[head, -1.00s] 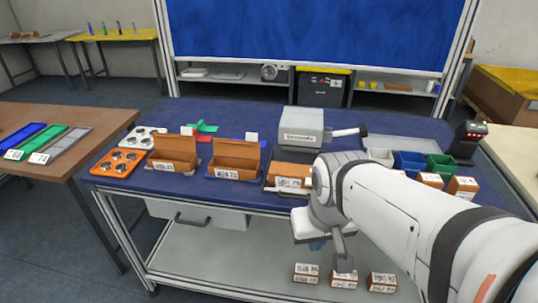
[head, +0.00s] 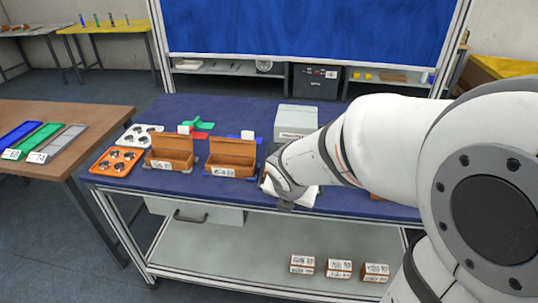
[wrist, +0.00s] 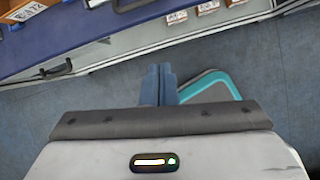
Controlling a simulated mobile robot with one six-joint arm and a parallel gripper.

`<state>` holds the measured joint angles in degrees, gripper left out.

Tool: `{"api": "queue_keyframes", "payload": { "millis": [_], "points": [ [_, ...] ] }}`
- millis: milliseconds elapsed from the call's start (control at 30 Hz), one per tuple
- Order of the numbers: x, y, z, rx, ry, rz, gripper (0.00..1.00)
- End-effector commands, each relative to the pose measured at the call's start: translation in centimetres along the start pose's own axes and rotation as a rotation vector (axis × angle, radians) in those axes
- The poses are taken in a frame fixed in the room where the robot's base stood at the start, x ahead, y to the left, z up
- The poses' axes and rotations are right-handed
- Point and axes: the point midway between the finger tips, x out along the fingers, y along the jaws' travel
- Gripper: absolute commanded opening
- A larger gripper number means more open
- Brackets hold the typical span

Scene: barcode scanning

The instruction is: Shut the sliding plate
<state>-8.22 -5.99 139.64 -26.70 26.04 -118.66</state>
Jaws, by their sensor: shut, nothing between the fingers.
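The grey scanning machine (head: 297,118) stands on the blue table. The sliding plate in front of it is mostly hidden by my arm; only a bit of its dark left edge (head: 262,178) shows in the head view. My gripper (head: 286,206) is at the table's front edge, by the plate. Its fingers (wrist: 158,85) are together and empty in the wrist view, apart from the handle. Contact with the plate is not visible.
Two open brown boxes (head: 172,155) (head: 232,156) stand left of the machine, beside an orange tray (head: 117,162). A drawer (head: 195,212) hangs under the tabletop. Several small boxes (head: 339,269) lie on the lower shelf. My arm covers the table's right part.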

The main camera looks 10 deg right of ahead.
Motion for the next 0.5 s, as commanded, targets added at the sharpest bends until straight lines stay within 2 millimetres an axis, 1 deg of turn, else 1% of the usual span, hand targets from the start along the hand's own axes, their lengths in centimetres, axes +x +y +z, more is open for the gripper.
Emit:
{"api": "queue_keyframes", "payload": {
  "millis": [33, 100, 200, 267, 367, 500],
  "points": [
    [0.2, 0.4, 0.1, -0.078, -0.002, 0.004, 0.00],
    [0.4, 0.7, 0.2, -0.161, -0.007, 0.010, 0.00],
    [0.8, 1.0, 0.2, -0.225, -0.011, 0.013, 0.00],
    [1.3, 1.0, 0.2, -0.238, -0.011, 0.014, 0.00],
    [2.6, 1.0, 0.1, -0.240, -0.010, 0.013, 0.00],
    [5.6, 1.0, 0.0, -0.238, -0.009, 0.012, 0.00]
  ]
}}
